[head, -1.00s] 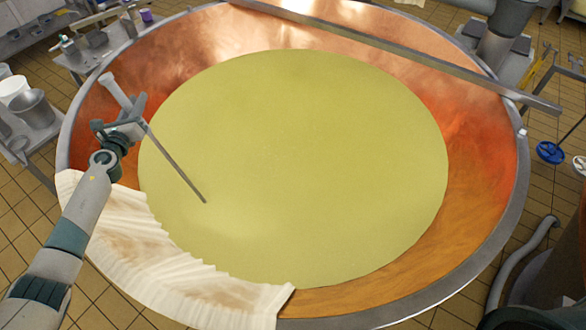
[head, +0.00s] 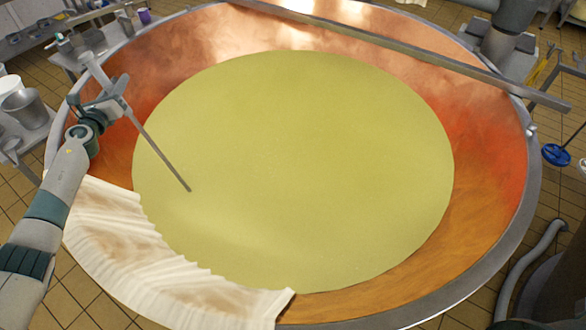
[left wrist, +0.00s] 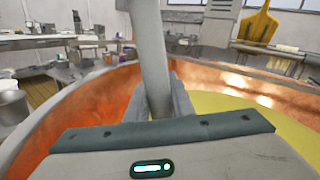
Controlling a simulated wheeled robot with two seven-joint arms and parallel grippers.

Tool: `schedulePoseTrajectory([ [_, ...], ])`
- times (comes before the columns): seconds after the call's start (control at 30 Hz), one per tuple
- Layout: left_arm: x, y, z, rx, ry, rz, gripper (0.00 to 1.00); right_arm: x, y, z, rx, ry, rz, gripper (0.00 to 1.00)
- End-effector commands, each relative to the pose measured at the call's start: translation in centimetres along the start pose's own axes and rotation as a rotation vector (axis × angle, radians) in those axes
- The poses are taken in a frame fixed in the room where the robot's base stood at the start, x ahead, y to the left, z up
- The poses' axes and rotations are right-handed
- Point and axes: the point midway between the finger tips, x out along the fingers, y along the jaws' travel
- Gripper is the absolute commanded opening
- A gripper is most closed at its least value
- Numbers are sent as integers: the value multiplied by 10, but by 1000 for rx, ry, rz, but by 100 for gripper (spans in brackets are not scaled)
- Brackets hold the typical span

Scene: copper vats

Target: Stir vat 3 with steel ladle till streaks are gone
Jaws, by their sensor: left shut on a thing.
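The large copper vat (head: 492,170) is filled with even yellow-green liquid (head: 300,165); I make out no distinct streaks, only a faint paler patch near the front left. My left gripper (head: 113,103) is over the vat's left side, shut on the steel ladle's handle (head: 98,72). The ladle slants down to the right, and its shaft enters the liquid near the left edge; the lower end is hidden under the surface. In the left wrist view the grey handle (left wrist: 152,55) stands between the fingers. My right gripper is not in view. No vat number is readable.
A cream cloth (head: 150,255) drapes over the front-left rim. A metal bar (head: 400,52) spans the back of the vat. A side table with a metal pot (head: 28,108) stands at left. A blue valve wheel (head: 556,155) is at right.

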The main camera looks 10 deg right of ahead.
Motion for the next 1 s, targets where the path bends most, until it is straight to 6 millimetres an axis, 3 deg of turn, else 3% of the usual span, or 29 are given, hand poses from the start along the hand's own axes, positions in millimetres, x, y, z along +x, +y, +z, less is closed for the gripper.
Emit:
schedulePoseTrajectory([
  [0.67,0,-1,3,1,-1,0,0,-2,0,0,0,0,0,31],
  [1.0,0,-8,32,2,-2,0,0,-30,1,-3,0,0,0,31],
])
